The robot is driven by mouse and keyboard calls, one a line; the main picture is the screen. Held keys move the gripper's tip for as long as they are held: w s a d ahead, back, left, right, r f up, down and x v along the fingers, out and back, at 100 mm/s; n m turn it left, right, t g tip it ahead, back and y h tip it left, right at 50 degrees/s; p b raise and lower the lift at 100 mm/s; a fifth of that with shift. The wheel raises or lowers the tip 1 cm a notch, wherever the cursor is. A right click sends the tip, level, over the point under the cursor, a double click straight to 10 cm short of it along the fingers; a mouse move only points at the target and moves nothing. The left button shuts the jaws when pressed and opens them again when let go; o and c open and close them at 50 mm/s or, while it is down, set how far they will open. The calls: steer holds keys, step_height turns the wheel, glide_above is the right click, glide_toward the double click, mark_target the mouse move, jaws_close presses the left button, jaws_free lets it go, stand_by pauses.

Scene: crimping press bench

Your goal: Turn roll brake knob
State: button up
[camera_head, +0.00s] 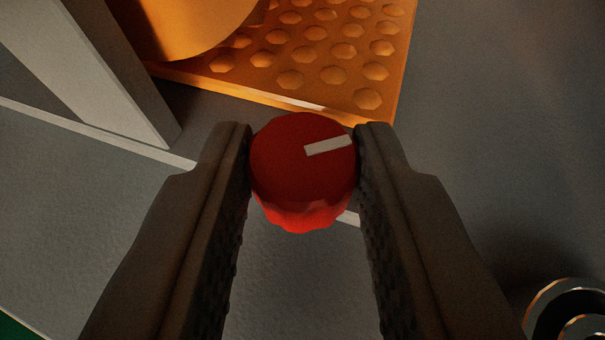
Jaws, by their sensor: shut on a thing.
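The roll brake knob (290,172) is round and red with a scalloped rim. It sits in the middle of the view. A pale pointer bar on its face runs from near the centre toward the right edge, tilted slightly up. My gripper (303,165) is shut on the knob, one dark ribbed finger on each side near the fingertips. The knob's left and right sides are partly hidden by the fingers, and its mount behind is hidden.
An orange plate with rows of raised bumps (372,70) lies just beyond the knob. A rounded orange part (190,25) overhangs its left side. A pale upright post (85,70) stands at the left. A dark ringed metal part (570,310) is at lower right. Grey surface is clear at right.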

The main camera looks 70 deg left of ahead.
mark_target(334, 196)
steer(key=n+g, duration=0.4)
steer(key=g, duration=0.1)
steer(key=n+g, duration=0.2)
steer(key=shift+w, duration=0.4)
steer(key=shift+n+g, duration=0.4)
steer(key=shift+g, duration=0.1)
steer(key=o, duration=1)
steer(key=shift+c, duration=0.2)
steer(key=shift+r, duration=0.15)
step_height(334, 196, up, 10)
steer(key=shift+f, duration=0.15)
